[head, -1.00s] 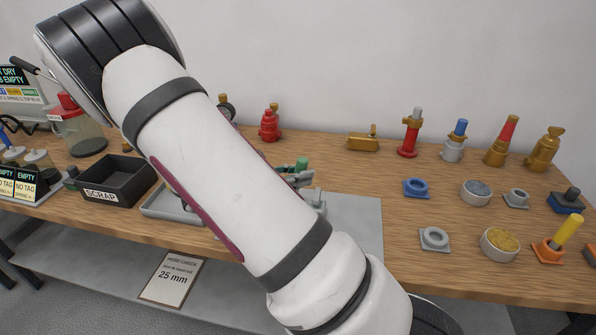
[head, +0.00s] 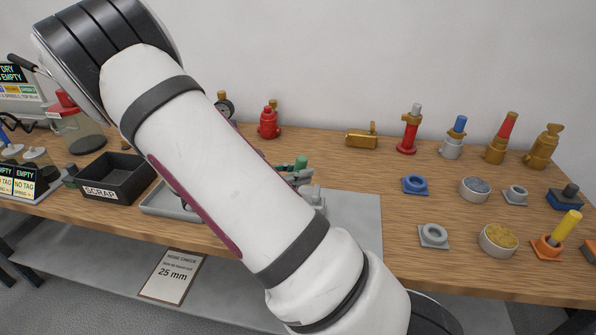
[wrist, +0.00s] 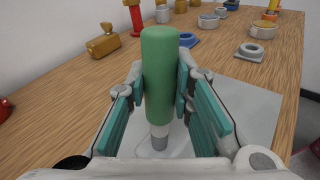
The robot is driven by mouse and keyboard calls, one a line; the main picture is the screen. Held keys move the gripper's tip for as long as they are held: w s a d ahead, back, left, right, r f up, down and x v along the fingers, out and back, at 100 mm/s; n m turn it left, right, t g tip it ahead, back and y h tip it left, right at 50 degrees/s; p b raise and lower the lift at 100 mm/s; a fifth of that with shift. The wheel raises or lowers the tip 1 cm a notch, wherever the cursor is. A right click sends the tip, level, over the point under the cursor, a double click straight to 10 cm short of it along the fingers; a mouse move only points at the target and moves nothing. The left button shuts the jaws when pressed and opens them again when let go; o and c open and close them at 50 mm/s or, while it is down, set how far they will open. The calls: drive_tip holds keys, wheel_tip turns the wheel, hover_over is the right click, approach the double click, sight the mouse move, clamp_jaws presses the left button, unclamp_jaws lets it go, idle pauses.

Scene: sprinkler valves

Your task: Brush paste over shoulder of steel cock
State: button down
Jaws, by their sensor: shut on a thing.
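My gripper (wrist: 160,95) is shut on a green cylinder (wrist: 160,75), held upright between the teal finger pads. A short grey end shows below the green part. The green top (head: 300,163) also shows in the head view, just past my forearm, above the grey mat. What the grey end touches is unclear. A silver-grey cock with a blue top (head: 453,140), likely the steel cock, stands at the back right, away from my gripper. Two paste tubs stand on the right, one blue-grey (head: 475,189) and one yellow (head: 498,240).
Rings stand at the right, one blue (head: 414,185) and one grey (head: 433,236). A yellow-handled tool (head: 567,226) stands in an orange base. Red and brass fittings line the back. A scrap box (head: 115,178) is at left. The grey mat (head: 355,225) has bare space.

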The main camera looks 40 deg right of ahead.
drive_tip(key=shift+s+a+r+p, duration=0.1)
drive_tip(key=shift+s+a+p, duration=0.25)
drive_tip(key=shift+s, duration=0.25)
drive_tip(key=shift+w+d, duration=0.1)
drive_tip(key=shift+d, duration=0.05)
drive_tip(key=shift+w+d, duration=0.7)
drive_tip(key=shift+d, duration=0.15)
drive_tip(key=shift+s+a, duration=0.1)
drive_tip(key=shift+s+a+p, duration=0.35)
drive_tip(key=shift+s+a, duration=0.35)
drive_tip(key=shift+a, duration=0.15)
